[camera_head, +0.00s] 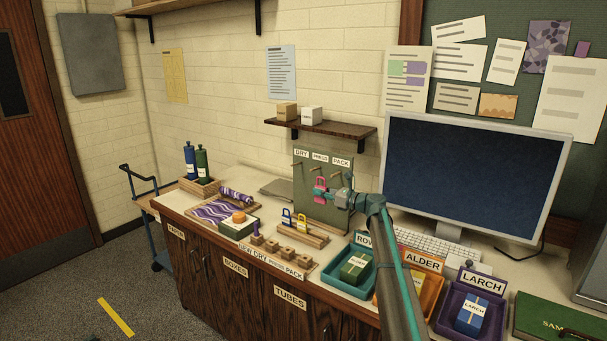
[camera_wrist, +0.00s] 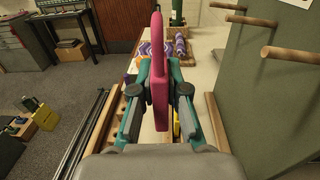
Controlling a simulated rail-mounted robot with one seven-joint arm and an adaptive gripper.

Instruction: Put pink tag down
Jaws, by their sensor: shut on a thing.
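The pink tag (camera_head: 319,189) is a flat loop-topped piece, held up in front of the grey-green peg board (camera_head: 306,197). My gripper (camera_head: 328,196) is shut on it. In the wrist view the pink tag (camera_wrist: 160,92) stands upright between the two fingers of my gripper (camera_wrist: 159,72), its loop rising above them. The board carries the labels DRY, PRESS and PACK, with wooden pegs (camera_wrist: 255,52) to the right of the tag in the wrist view. A blue tag (camera_head: 286,217) and a yellow tag (camera_head: 302,222) stand at the wooden rack (camera_head: 314,238) below.
A monitor (camera_head: 470,175) stands right of my arm. A row of wooden blocks (camera_head: 272,246), a striped purple sheet (camera_head: 212,212) and bottles (camera_head: 201,161) are to the left. A small shelf (camera_head: 330,128) hangs above the board.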

